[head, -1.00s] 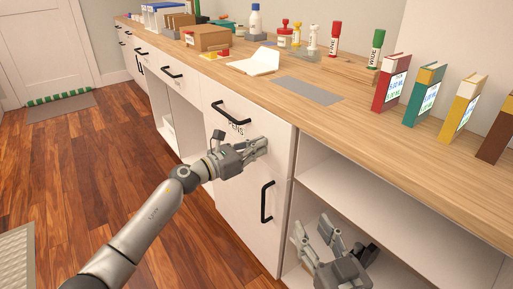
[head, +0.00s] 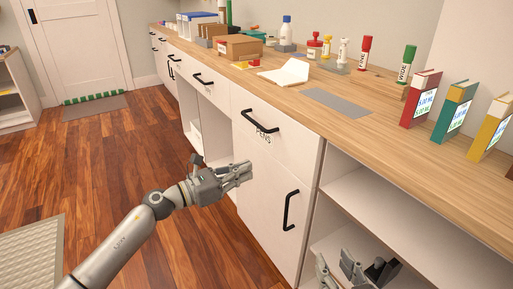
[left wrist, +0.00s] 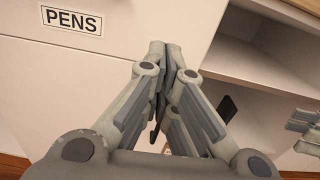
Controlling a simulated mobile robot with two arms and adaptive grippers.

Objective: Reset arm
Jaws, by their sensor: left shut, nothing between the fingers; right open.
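My left gripper (head: 246,169) is shut and empty in the head view. It is in front of the white cabinet, below and left of the drawer labelled PENS (head: 268,137). In the left wrist view its fingers (left wrist: 157,48) meet, with the PENS label (left wrist: 72,19) at the upper left. My right gripper (head: 338,268) is open at the bottom right of the head view, by the open shelf. Its lower part is cut off by the frame edge. Part of it also shows at the right edge of the left wrist view (left wrist: 304,128).
The PENS drawer is closed and has a black handle (head: 260,122). A door below has another handle (head: 290,210). The wooden countertop (head: 285,99) holds binders, stamps, markers, boxes and a grey mat (head: 337,101).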

